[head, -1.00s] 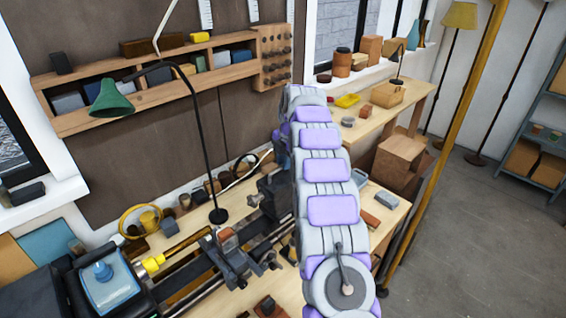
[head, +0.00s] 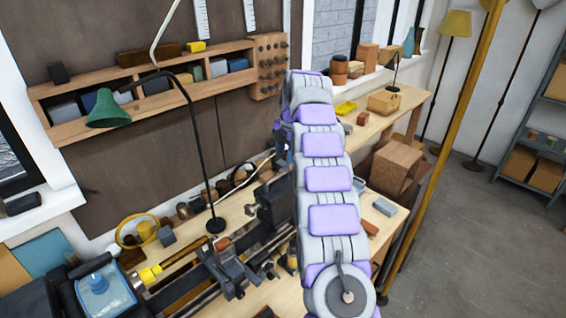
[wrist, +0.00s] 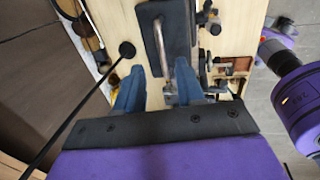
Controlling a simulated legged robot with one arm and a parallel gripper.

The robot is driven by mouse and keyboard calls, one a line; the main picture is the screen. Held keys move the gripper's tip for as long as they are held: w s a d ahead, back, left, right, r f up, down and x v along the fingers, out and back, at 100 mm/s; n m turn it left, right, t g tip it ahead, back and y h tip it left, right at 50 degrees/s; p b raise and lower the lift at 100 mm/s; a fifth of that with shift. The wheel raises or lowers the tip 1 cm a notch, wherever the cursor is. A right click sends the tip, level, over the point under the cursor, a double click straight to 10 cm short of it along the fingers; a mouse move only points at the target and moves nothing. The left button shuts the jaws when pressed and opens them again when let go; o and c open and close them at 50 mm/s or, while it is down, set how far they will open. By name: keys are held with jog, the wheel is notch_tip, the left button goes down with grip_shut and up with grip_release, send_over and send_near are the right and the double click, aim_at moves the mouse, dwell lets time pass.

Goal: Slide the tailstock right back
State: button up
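The lathe's dark tailstock (head: 274,203) stands on the bed rails, just left of my arm and partly hidden by it. In the wrist view, a dark block (wrist: 176,30) that looks like the tailstock lies beyond my fingers, with a bent metal lever (wrist: 160,45) on it. My gripper (wrist: 159,68) has its two blue fingers apart, with the lever's lower end near the gap between them. I cannot tell whether they touch it. In the head view my gripper is hidden behind my arm. The carriage (head: 225,272) sits on the bed between the headstock and the tailstock.
The headstock (head: 104,292) with a yellow spindle end is at lower left. A green desk lamp (head: 108,110) has its base behind the bed. A wall shelf (head: 145,95) holds small boxes. A mustard post (head: 445,140) rises right of my arm. Open floor lies further right.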

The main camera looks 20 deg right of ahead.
notch_tip(320, 180, up, 10)
jog(key=s+p, duration=0.1)
jog(key=p, duration=0.4)
jog(key=shift+s+d+f+p, duration=0.25)
jog(key=shift+s+d+p, duration=0.1)
jog(key=shift+d, duration=0.1)
jog(key=shift+s, duration=0.1)
jog(key=s+a+f+m+g+b, duration=0.1)
jog(key=s+a+f+m+b, duration=0.25)
jog(key=s+a+m, duration=0.45)
jog(key=s+a+f+m+g+b, duration=0.1)
jog(key=s+a+f+m+b, duration=0.3)
jog(key=s, duration=0.8)
jog(key=s+a+f+m+b, duration=0.1)
jog(key=s+f+m+b, duration=0.2)
jog(key=s, duration=0.7)
jog(key=s+a+f+m+g+b, duration=0.1)
jog(key=s+a+f+m+b, duration=0.1)
jog(key=s+f, duration=0.6)
jog(key=s+a+f+m+b, duration=0.2)
jog(key=s+f+m+b, duration=0.2)
jog(key=s, duration=0.9)
jog(key=shift+s+a+f+m+g+h, duration=0.25)
jog(key=shift+s+f+m+g+h, duration=0.15)
jog(key=shift+f+m, duration=0.3)
jog(key=shift+w, duration=0.1)
jog(key=shift+a, duration=0.15)
